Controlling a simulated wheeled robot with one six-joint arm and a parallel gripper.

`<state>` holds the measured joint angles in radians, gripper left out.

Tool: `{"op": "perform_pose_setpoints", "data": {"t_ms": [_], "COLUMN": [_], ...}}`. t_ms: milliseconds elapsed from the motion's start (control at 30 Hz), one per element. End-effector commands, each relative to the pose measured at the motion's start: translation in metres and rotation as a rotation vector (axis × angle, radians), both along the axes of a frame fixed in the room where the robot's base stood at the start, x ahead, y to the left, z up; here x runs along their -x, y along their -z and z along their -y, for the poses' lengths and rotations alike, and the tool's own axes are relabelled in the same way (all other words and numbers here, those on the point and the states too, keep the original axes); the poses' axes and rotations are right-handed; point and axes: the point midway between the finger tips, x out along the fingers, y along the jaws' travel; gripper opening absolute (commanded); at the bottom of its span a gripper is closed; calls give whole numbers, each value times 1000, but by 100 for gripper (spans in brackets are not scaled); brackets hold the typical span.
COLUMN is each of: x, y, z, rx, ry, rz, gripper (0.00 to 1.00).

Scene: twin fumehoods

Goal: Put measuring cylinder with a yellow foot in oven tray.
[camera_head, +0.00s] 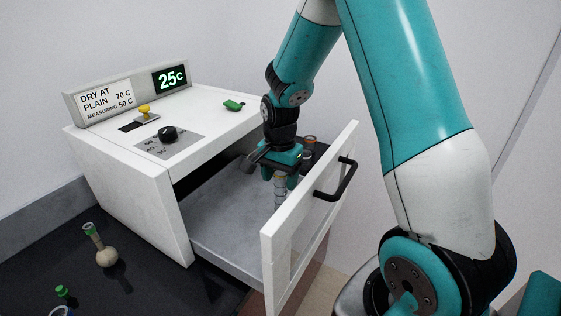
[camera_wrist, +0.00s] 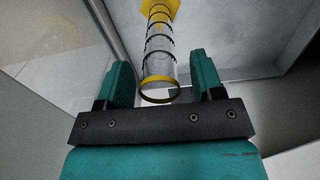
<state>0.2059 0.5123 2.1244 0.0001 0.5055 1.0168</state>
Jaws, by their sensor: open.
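The measuring cylinder (camera_head: 280,190) is clear with dark bands and stands in the pulled-out oven tray (camera_head: 215,225), just behind the white front panel. In the wrist view its yellow foot (camera_wrist: 160,9) rests on the grey tray floor (camera_wrist: 225,30), and its yellow-rimmed mouth (camera_wrist: 159,92) is nearest to me. My gripper (camera_head: 272,172) is over the tray at the cylinder's upper end. In the wrist view my gripper (camera_wrist: 163,80) is open, with one finger on each side of the cylinder and gaps showing beside it. The foot is hidden in the head view.
The white oven (camera_head: 130,190) has a lit 25C display (camera_head: 170,78), a black knob (camera_head: 168,133) and a yellow switch (camera_head: 145,112). The tray front has a black handle (camera_head: 343,180). A round flask (camera_head: 106,257) stands on the dark bench. The tray's left part is clear.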

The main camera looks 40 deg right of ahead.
Motion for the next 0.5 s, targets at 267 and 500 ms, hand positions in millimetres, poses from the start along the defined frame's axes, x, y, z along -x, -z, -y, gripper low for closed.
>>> {"op": "perform_pose_setpoints", "data": {"t_ms": [267, 500], "x": [-2, -1], "y": [-55, -99], "z": [0, 0], "rx": [2, 1], "ry": [0, 0], "rz": [9, 5], "gripper": [61, 61]}}
